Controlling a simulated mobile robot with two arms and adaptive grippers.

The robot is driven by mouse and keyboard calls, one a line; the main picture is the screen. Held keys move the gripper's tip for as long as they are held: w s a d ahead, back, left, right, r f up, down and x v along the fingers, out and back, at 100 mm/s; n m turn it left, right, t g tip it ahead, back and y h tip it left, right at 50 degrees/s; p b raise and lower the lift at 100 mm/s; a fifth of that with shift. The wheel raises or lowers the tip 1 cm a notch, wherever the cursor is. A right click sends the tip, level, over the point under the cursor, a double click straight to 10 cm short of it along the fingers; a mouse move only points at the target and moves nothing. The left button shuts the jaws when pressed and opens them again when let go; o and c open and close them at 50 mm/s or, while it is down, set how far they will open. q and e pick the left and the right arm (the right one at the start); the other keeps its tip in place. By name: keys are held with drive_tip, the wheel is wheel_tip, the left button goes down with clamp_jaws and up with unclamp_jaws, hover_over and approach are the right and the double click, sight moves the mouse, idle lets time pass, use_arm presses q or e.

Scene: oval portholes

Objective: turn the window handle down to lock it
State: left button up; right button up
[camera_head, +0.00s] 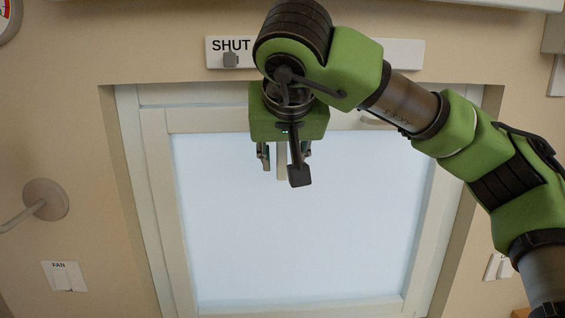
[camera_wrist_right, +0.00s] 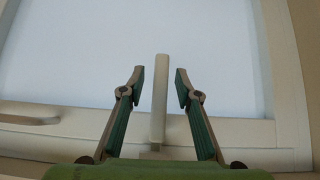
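The window (camera_head: 300,220) has a pale frame and a light blue pane, and it sits shut in the wall recess. The window handle (camera_wrist_right: 159,100) is a pale lever on the frame's edge bar, reaching over the pane. In the head view the handle (camera_head: 282,163) points down, partly hidden by my right gripper. My right gripper (camera_head: 284,158) is at the top bar of the window. In the wrist view its fingers (camera_wrist_right: 158,88) are open, one on each side of the handle, with a gap on both sides. My left gripper is not in view.
A sign strip (camera_head: 231,50) reading SHUT with a small grey slider is above the window. A second pale handle-like bar (camera_wrist_right: 30,119) is on the same frame bar. A grey round wall fitting (camera_head: 46,199) and a FAN switch (camera_head: 63,277) are at the left.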

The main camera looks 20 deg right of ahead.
drive_tip(key=v, duration=1)
drive_tip(key=shift+s, duration=0.1)
